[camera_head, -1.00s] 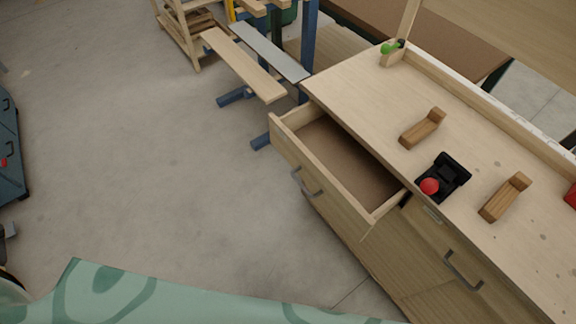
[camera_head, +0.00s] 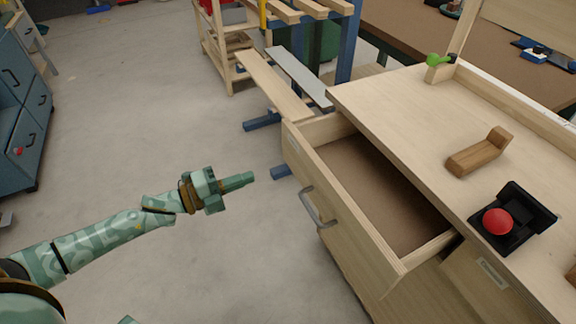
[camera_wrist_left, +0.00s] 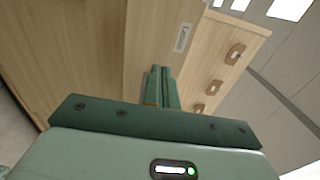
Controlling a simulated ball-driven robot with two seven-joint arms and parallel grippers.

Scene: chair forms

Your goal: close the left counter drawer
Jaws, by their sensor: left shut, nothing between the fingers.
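The left counter drawer (camera_head: 345,205) is pulled open from the wooden counter (camera_head: 420,130). Its bottom shows empty in the head view. Its front has a grey bar handle (camera_head: 316,208). My left gripper (camera_head: 250,178) is shut and empty, to the left of the drawer front and apart from it in the head view. In the left wrist view its closed fingers (camera_wrist_left: 162,86) point toward pale wooden surfaces with a small label (camera_wrist_left: 183,38). My right gripper is not in view.
Planks (camera_head: 275,85) and blue frame feet (camera_head: 262,121) stand behind the drawer. A blue cabinet (camera_head: 20,110) is at far left. Open floor lies between.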

